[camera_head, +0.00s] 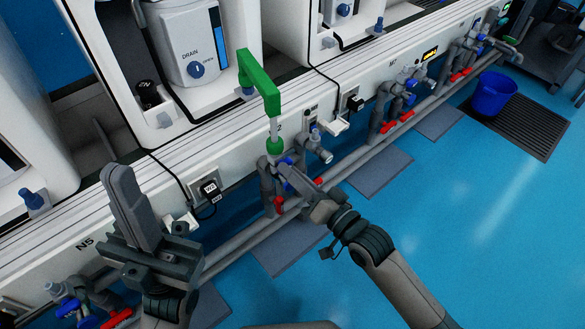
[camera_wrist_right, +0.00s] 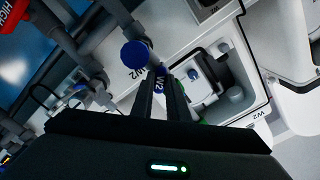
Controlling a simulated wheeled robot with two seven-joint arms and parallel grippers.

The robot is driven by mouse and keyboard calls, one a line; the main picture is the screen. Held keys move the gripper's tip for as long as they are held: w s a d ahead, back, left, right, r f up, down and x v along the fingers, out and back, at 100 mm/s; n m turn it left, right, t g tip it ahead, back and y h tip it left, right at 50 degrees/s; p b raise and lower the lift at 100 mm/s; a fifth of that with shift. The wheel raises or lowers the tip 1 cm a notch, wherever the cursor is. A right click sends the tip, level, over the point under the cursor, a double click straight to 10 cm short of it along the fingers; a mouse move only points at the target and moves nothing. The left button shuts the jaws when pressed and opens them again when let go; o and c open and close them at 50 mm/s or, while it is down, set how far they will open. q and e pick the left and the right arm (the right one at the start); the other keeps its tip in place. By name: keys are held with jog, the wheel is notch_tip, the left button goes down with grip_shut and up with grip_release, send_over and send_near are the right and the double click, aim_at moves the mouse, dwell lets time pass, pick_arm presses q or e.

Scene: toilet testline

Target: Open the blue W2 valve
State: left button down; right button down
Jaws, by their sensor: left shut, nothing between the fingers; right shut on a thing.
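The W2 valve group sits on the pipes below the white bench front. Its blue valve handle (camera_head: 287,160) is partly hidden by my right gripper (camera_head: 284,170), which reaches in from the lower right. In the right wrist view, a small blue part (camera_wrist_right: 160,70) shows between the fingertips of my right gripper (camera_wrist_right: 164,76), beside a W2 label; the gripper is shut on it. A round blue knob (camera_wrist_right: 135,53) is just left of the fingers. My left gripper (camera_head: 117,172) is shut, empty and raised in front of the bench at the left.
A green pipe (camera_head: 264,82) rises above the valve group. Red handles (camera_head: 279,205) sit low on the pipes nearby. Another valve group (camera_head: 401,94) is to the right. A blue bucket (camera_head: 493,94) stands on the floor grate. The blue floor (camera_head: 460,200) at the right is clear.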

jog(key=n+p, duration=0.1)
jog(key=p, duration=0.1)
jog(key=n+p, duration=0.1)
jog(key=n, duration=0.1)
jog(key=shift+r+p, duration=0.25)
jog(key=shift+p, duration=0.15)
pick_arm(q)
jog(key=w+d+f+n+g+y+p, duration=0.2)
jog(key=w+d+f+n+g+y, duration=0.15)
jog(key=d+f+g+y, duration=0.55)
pick_arm(e)
jog(key=n, duration=0.3)
jog(key=shift+f, duration=0.1)
jog(key=n+p, duration=0.3)
jog(key=shift+f, duration=0.1)
pick_arm(q)
jog(key=w+a+f+g, duration=0.2)
jog(key=w+f+g, duration=0.1)
jog(key=f, duration=0.8)
jog(key=shift+w+f+n+g, duration=0.2)
jog(key=shift+f+n+g, duration=0.2)
jog(key=shift+g, duration=0.5)
pick_arm(e)
jog(key=c, duration=1.7)
grip_release()
